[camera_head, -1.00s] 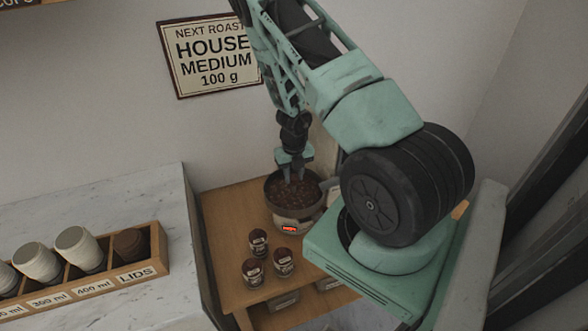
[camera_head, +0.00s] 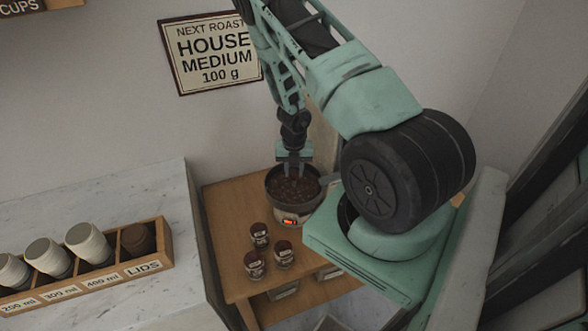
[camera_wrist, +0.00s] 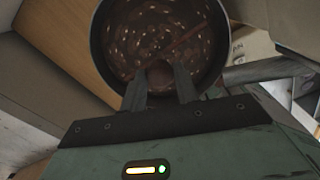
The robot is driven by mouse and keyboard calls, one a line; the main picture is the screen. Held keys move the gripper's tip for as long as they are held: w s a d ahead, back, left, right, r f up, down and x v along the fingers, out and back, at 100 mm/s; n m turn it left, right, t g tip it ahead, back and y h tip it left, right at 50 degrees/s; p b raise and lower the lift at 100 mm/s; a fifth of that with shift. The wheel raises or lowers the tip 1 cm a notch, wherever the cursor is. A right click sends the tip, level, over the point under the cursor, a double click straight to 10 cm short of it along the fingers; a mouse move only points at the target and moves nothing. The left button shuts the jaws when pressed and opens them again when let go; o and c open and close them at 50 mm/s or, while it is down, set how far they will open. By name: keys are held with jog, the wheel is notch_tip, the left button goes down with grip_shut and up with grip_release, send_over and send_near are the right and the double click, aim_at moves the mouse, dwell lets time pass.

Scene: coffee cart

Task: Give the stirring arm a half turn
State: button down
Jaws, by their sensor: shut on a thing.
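The roaster pan (camera_head: 271,183) stands on a wooden side table, full of dark brown beans (camera_head: 300,186). In the wrist view its dark rim (camera_wrist: 93,45) encloses the beans, and the stirring arm (camera_wrist: 190,40) shows as a thin reddish-brown bar across them. My gripper (camera_head: 294,172) points down into the pan from above. In the wrist view my gripper (camera_wrist: 165,72) has its fingers closed around a round brown knob (camera_wrist: 160,72) near the pan's near side. The knob seems to belong to the stirring arm, but the fingers partly hide it.
Several small labelled jars (camera_head: 256,262) stand in front of the pan on the wooden table (camera_head: 226,215). A marble counter (camera_head: 100,205) with a cup rack (camera_head: 150,270) is at left. A sign (camera_head: 210,55) hangs on the wall behind. A pan handle (camera_head: 330,178) extends right, near my arm.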

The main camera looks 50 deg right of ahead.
jog(key=c, duration=1.1)
grip_release()
jog(key=shift+o, duration=0.2)
notch_tip(320, 180, up, 17)
jog(key=shift+r, duration=0.2)
jog(key=s+a+r+n+y+b, duration=0.1)
jog(key=a+n+y+b, duration=0.45)
jog(key=a+n, duration=2.15)
jog(key=s+a+n+h+b, duration=0.2)
jog(key=s+a+n+b, duration=0.2)
jog(key=n, duration=0.9)
jog(key=s+a+r+n+h+b, duration=0.1)
jog(key=s+a+n+h+b, duration=0.2)
jog(key=s+a+n, duration=0.7)
jog(key=s+n+b, duration=0.1)
jog(key=s+n, duration=0.1)
jog(key=n, duration=0.2)
jog(key=shift+s+a+b, duration=0.15)
jog(key=shift+a+b, duration=0.1)
jog(key=shift+b, duration=0.05)
